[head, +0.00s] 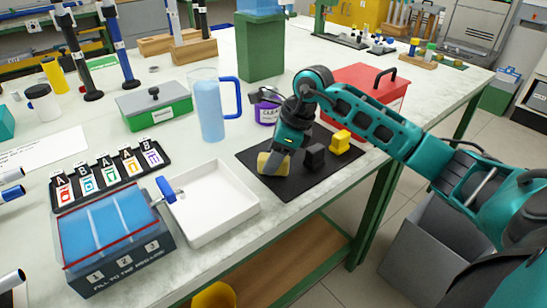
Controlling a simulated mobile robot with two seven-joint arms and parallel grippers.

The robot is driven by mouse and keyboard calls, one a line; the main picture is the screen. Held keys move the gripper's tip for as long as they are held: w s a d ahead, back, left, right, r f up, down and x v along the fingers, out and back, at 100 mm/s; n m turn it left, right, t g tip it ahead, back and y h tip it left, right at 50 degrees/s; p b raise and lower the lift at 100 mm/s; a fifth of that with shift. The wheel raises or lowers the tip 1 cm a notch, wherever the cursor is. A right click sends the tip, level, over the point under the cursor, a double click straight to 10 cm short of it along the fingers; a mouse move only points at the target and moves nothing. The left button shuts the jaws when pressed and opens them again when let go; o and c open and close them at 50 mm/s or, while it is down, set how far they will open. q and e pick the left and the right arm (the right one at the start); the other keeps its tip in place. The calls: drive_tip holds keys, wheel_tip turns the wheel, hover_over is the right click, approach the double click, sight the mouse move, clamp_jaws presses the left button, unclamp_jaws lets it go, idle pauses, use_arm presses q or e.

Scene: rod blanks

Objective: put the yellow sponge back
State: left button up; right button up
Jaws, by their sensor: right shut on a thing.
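The yellow sponge (266,168) is a dull yellow block at the left part of a black mat (285,188) on the bench. My right gripper (273,164) reaches down from above, and its grey fingers are shut on the sponge, partly hiding it. The sponge is on the mat or very close above it; I cannot tell which. A black block (314,156) and a brighter yellow block (340,141) stand to its right on the mat. My left gripper is not in view.
A white tray (244,210) is left of the mat, beside a blue-topped box (110,228). Behind are a blue jug (210,108), a purple-labelled container (266,112) and a red box (362,82). The bench's front edge is close to the mat.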

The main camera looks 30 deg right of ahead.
drive_tip(key=o, duration=0.5)
drive_tip(key=shift+f, duration=0.1)
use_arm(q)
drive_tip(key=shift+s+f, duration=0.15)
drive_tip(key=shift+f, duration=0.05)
use_arm(e)
drive_tip(key=o, duration=0.4)
drive_tip(key=shift+o, duration=0.2)
drive_tip(key=shift+r, duration=0.3)
use_arm(q)
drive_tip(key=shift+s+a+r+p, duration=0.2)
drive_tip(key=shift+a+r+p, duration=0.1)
drive_tip(key=shift+p, duration=0.4)
use_arm(e)
drive_tip(key=v, duration=1.1)
drive_tip(key=shift+d+r, duration=0.15)
drive_tip(key=shift+r, duration=0.2)
drive_tip(key=shift+s, duration=0.25)
